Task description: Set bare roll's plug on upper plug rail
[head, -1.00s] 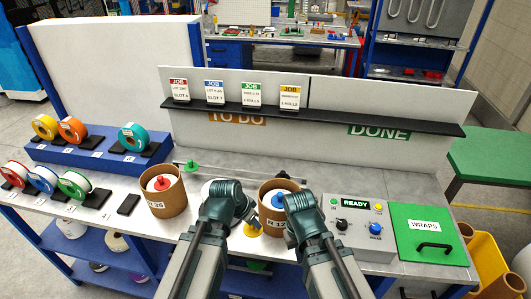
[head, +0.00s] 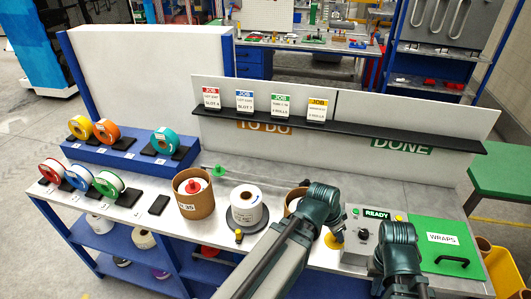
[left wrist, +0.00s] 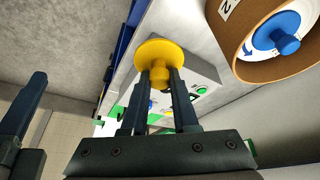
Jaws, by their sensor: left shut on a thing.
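My left gripper (left wrist: 160,88) is shut on a yellow plug (left wrist: 157,62), a round flange with a short stem. In the head view, the plug (head: 333,241) is held in front of the control box, at the left gripper (head: 336,231). The bare white roll (head: 247,204) stands upright on a dark round base, left of my left arm. A thin rail (head: 250,180) runs along the table behind the rolls, with a green plug (head: 209,170) near its left end. I cannot tell which rail is the upper one. My right gripper (head: 385,265) is by the control box; its fingers are unclear.
A carton (head: 194,204) holding a red plug stands left of the bare roll. Another carton (left wrist: 296,68) with a blue plug is close by my left gripper and partly hidden by my arm in the head view. The control box (head: 362,227) and green wraps lid (head: 440,240) are at right.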

